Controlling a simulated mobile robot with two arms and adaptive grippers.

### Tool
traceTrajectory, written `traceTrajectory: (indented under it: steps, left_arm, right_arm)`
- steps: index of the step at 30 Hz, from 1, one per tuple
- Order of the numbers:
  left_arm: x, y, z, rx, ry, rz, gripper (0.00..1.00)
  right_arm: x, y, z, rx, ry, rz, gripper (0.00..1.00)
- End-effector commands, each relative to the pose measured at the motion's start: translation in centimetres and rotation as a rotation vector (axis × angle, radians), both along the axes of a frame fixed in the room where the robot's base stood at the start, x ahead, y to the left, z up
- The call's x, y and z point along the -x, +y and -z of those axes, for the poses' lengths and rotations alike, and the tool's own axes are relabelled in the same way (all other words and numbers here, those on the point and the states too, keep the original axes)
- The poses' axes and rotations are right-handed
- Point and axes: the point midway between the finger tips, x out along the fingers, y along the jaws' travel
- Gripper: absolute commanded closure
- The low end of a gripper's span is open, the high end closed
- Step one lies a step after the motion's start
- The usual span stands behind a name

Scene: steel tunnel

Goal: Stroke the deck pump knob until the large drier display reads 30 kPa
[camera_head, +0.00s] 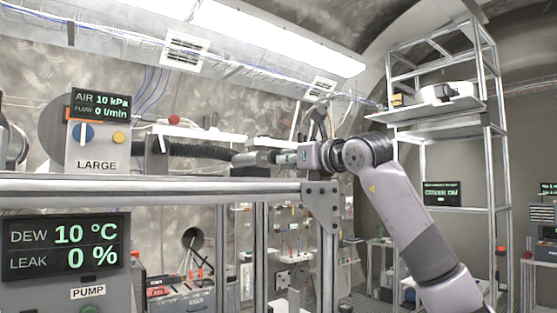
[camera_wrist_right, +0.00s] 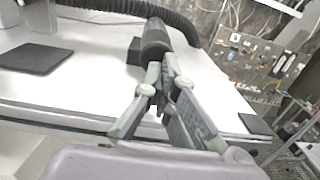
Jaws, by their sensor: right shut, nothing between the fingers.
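The large drier (camera_head: 95,148), labelled LARGE, stands at the left in the head view. Its display (camera_head: 101,105) reads AIR 10 kPa and FLOW 0 l/min. My right gripper (camera_head: 276,158) reaches left above the deck; its fingers are shut with nothing between them. In the wrist view, the fingertips (camera_wrist_right: 160,68) are close to the near end of a dark cylinder (camera_wrist_right: 154,38) lying over the white deck (camera_wrist_right: 90,84). I cannot tell whether they touch, or whether this cylinder is the pump knob. My left gripper is not in view.
A black corrugated hose (camera_head: 200,151) runs from the drier towards my right gripper. A lower panel (camera_head: 63,247) reads DEW 10 °C and LEAK 0 %, with a PUMP label below. A metal rail (camera_head: 150,187) edges the deck. A dark pad (camera_wrist_right: 35,58) lies on the deck.

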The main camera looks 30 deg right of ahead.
Motion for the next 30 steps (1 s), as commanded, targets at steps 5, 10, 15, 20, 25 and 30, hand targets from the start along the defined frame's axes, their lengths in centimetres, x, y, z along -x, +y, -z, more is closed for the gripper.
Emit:
traceTrajectory:
  steps: [5, 10, 15, 20, 25, 30]
  left_arm:
    - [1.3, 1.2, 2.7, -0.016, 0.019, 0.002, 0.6]
    - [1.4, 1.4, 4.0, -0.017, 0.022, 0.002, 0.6]
    - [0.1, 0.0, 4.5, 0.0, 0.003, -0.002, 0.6]
    - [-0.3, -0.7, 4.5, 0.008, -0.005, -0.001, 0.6]
    - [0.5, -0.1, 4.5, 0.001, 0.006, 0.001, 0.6]
    - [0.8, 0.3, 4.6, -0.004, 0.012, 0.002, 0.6]
  right_arm:
    - [4.2, -0.1, 0.4, 0.002, -0.007, -0.002, 1.0]
    - [7.4, -0.3, 0.4, 0.001, -0.006, -0.001, 1.0]
    - [9.4, -0.4, 0.2, 0.001, -0.006, -0.002, 1.0]
    - [10.0, -0.4, 0.1, 0.001, -0.005, -0.002, 1.0]
    - [10.0, -0.4, 0.1, 0.001, -0.004, -0.002, 1.0]
    - [10.0, -0.4, 0.1, 0.001, -0.004, -0.002, 1.0]
